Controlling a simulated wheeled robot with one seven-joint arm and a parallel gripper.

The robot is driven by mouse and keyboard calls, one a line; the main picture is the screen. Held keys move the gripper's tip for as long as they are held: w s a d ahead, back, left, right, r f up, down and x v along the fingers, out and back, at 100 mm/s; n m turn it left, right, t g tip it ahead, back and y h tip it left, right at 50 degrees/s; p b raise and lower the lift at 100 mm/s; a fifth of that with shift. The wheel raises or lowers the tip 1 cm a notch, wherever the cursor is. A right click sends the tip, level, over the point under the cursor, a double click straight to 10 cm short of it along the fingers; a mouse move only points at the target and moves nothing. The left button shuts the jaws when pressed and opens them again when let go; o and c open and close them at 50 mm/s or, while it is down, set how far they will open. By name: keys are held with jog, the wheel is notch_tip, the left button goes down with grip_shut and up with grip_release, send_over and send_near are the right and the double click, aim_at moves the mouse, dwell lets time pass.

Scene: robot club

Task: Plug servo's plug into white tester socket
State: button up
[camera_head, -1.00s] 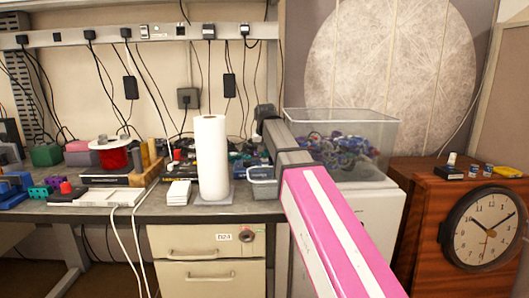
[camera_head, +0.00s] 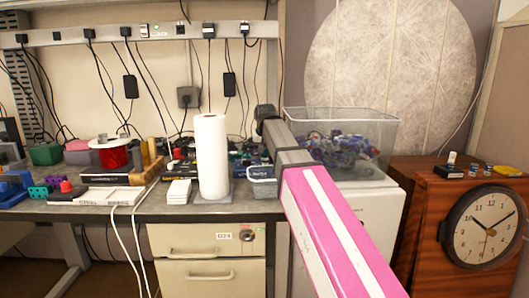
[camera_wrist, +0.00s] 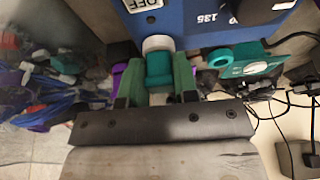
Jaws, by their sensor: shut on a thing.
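In the wrist view, my gripper (camera_wrist: 158,74) has green fingers shut on a teal plug (camera_wrist: 160,70). The plug's far end meets a white round socket (camera_wrist: 157,43) on the edge of a blue tester (camera_wrist: 195,20). The tester carries an "OFF" label and printed numbers. I cannot tell how deep the plug sits in the socket. A teal part with a round end and a white disc (camera_wrist: 257,68), perhaps the servo, lies right of my fingers. In the head view, my arm hides the gripper and plug.
In the head view, a paper roll (camera_head: 212,158) stands near the bench front, beside a small grey basket (camera_head: 262,184). A clear bin (camera_head: 375,128) of parts stands right of my arm. In the wrist view, black cables (camera_wrist: 290,100) run at the right.

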jog(key=shift+f, duration=0.15)
jog(key=o, duration=0.9)
jog(key=shift+o, duration=0.2)
